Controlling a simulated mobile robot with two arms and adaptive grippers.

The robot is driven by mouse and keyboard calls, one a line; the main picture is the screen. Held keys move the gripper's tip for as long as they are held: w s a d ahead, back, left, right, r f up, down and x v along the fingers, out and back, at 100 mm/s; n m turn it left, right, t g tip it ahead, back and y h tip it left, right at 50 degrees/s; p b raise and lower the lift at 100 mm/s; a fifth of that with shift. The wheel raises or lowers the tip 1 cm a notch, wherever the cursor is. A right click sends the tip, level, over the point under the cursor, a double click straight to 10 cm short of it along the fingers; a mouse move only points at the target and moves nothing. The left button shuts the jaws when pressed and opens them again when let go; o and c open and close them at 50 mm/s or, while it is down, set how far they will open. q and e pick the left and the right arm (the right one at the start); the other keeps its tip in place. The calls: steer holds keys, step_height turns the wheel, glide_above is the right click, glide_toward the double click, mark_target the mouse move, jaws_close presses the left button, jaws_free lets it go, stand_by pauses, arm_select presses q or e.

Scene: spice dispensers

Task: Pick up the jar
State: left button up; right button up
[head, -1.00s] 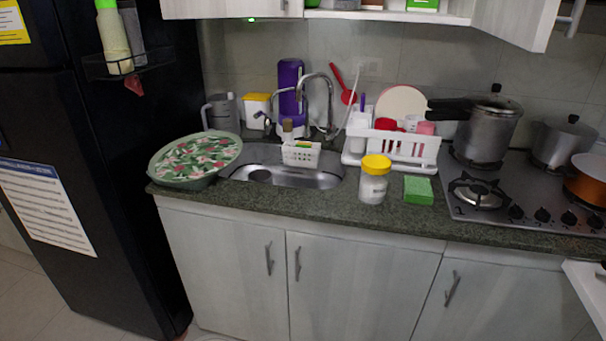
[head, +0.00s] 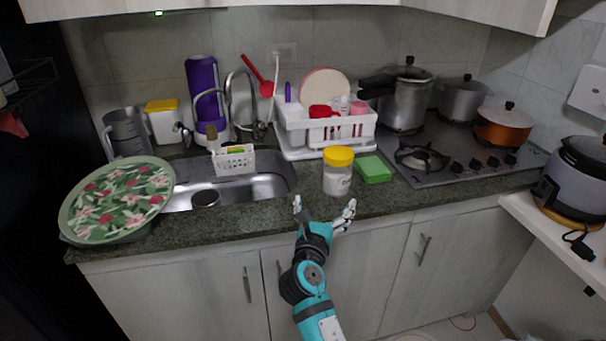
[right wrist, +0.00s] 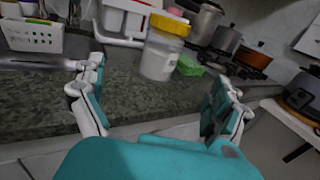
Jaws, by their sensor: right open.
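The jar (head: 337,180) is clear with a yellow lid and stands upright on the dark countertop, just left of a green sponge. It also shows in the right wrist view (right wrist: 157,62), ahead of and between my finger tips. My right gripper (head: 324,208) is open and empty, just short of the jar at the counter's front edge. Its two spread fingers also show in the right wrist view (right wrist: 158,100). My left gripper is not in view.
The green sponge (head: 374,170) lies close to the jar's right. Behind stands a white dish rack (head: 290,140) with cups. A sink (head: 270,187) and floral-covered basin (head: 118,200) are to the left; the stove (head: 440,172) is to the right. Cabinets hang above.

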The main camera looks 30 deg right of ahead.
glide_toward(335, 177)
steer(key=x, duration=0.3)
steer(key=shift+w+d+r, duration=0.1)
steer(key=shift+w+d, duration=0.1)
steer(key=shift+d, duration=0.1)
steer(key=x, duration=0.4)
steer(key=shift+w, duration=0.25)
steer(key=shift+w+d, duration=0.3)
steer(key=w+d, duration=0.1)
steer(key=w, duration=0.1)
steer(key=w+d+f, duration=0.1)
steer(key=d, duration=0.1)
steer(key=shift+w+d+f, duration=0.15)
steer(key=shift+w+d, duration=0.1)
steer(key=shift+w, duration=0.15)
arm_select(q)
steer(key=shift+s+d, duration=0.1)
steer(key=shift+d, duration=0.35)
arm_select(e)
steer(key=shift+c, duration=1)
steer(key=c, duration=1.4)
steer(key=shift+c, duration=0.5)
